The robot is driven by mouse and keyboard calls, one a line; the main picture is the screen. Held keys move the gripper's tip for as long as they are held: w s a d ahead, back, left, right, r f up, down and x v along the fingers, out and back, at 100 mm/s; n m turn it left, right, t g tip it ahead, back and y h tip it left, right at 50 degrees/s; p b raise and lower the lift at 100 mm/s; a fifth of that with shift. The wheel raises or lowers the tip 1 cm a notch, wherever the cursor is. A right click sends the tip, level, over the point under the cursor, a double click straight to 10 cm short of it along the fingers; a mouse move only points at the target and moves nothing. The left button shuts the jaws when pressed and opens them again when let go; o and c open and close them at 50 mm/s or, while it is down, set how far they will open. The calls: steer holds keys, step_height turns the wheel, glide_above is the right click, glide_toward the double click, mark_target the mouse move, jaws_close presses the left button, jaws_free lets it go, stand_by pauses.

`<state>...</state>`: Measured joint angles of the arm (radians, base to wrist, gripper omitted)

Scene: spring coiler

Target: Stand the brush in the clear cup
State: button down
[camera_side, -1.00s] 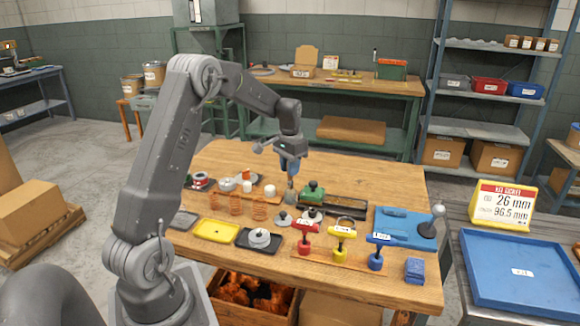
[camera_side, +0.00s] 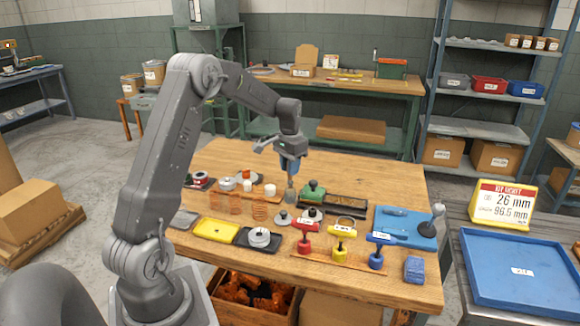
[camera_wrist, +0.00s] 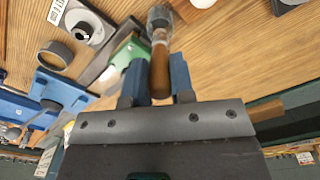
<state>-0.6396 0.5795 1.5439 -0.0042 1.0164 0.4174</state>
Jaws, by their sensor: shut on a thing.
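My gripper (camera_side: 290,170) points down over the back middle of the table and is shut on the brush (camera_side: 291,184). In the wrist view the brush's brown wooden handle (camera_wrist: 160,72) lies between the two blue fingers. Its far end meets a greyish, glassy-looking shape (camera_wrist: 160,17). A pale grey form also shows under the gripper in the side view (camera_side: 290,196). I cannot tell whether this is the clear cup around the brush or the brush's own head. No other clear cup is plain to see.
A green-topped block (camera_side: 312,191) stands close to the right of the gripper, by a dark rack (camera_side: 350,208). White cylinders (camera_side: 269,190) and copper springs (camera_side: 260,210) stand to the left. Red, yellow and blue handled tools (camera_side: 341,236) stand in front.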

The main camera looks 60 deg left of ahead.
mark_target(290, 179)
steer(key=shift+f, duration=2.2)
stand_by(1.6)
steer(key=c, duration=0.9)
jaws_free()
steer(key=shift+o, duration=0.5)
steer(key=shift+o, duration=1.1)
steer(key=shift+r, duration=0.15)
steer(key=shift+r, duration=5.8)
